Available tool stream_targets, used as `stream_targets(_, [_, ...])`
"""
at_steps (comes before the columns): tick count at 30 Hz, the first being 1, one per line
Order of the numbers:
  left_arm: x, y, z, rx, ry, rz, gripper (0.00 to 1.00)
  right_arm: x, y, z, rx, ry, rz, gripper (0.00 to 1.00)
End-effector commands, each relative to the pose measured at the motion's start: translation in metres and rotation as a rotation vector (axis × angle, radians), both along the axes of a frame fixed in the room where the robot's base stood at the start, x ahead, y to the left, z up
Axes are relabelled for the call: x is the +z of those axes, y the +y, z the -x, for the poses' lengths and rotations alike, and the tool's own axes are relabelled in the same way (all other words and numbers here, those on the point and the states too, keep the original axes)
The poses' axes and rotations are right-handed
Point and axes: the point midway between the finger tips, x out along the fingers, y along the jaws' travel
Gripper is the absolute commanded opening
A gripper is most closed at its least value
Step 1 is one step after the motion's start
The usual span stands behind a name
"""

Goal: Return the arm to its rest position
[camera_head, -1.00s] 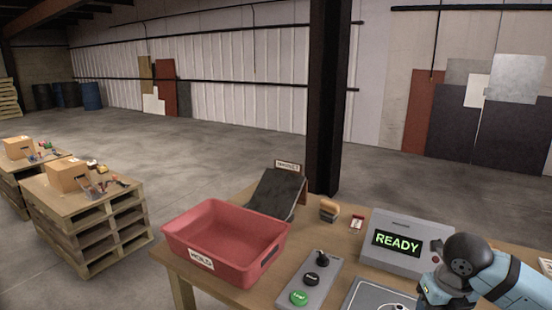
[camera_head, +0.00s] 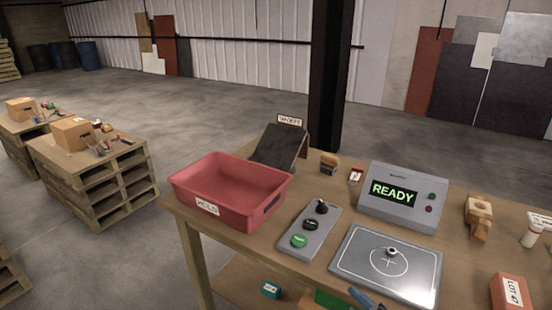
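My arm is almost out of the camera_head view. A small blue and dark piece (camera_head: 366,299) shows at the bottom edge, in front of the table, and I cannot tell what part it is. No gripper fingers are visible. The detector box (camera_head: 403,197) on the table shows READY in green. In front of it lies a grey plate (camera_head: 352,268) with a circle and cross mark, and a small metal nut-like part (camera_head: 391,252) sits on it near the mark.
A red HOLD bin (camera_head: 228,191) stands at the table's left, with a dark sloped chute (camera_head: 279,147) behind it. A control box (camera_head: 310,231) has buttons and a knob. A wooden object (camera_head: 479,217) and an orange LOT 47 box (camera_head: 511,292) stand right. Pallets (camera_head: 100,180) stand left.

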Motion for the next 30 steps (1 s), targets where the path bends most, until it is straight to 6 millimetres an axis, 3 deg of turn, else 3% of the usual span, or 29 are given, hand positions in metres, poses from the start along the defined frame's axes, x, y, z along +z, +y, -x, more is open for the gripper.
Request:
stream_targets(3, [-0.002,0.0,0.001,-0.001,0.005,-0.001,0.53,-0.07,-0.031,0.013,-0.278,0.387,-0.176,0.53])
stream_targets(6, [-0.003,0.0,0.002,-0.001,0.006,-0.001,0.53,-0.126,-0.047,0.039,-0.424,0.667,-0.247,0.53])
stream_targets(9, [-0.003,0.0,0.001,-0.002,0.006,-0.002,0.53,-0.17,-0.054,0.07,-0.511,0.898,-0.286,0.53])
stream_targets(14, [-0.002,0.0,0.001,-0.002,0.004,-0.001,0.53,-0.225,-0.052,0.129,-0.583,1.226,-0.326,0.53])
stream_targets(16, [0.026,0.0,-0.001,-0.003,0.004,-0.004,0.53,-0.194,-0.054,0.127,-0.582,1.215,-0.318,0.53])
stream_targets(24, [0.099,0.003,-0.001,-0.005,-0.033,-0.016,0.53,-0.13,-0.058,0.128,-0.584,1.189,-0.303,0.53])
stream_targets(30, [0.123,0.008,0.001,-0.008,-0.041,-0.034,0.53,-0.104,-0.06,0.129,-0.585,1.177,-0.294,0.53])
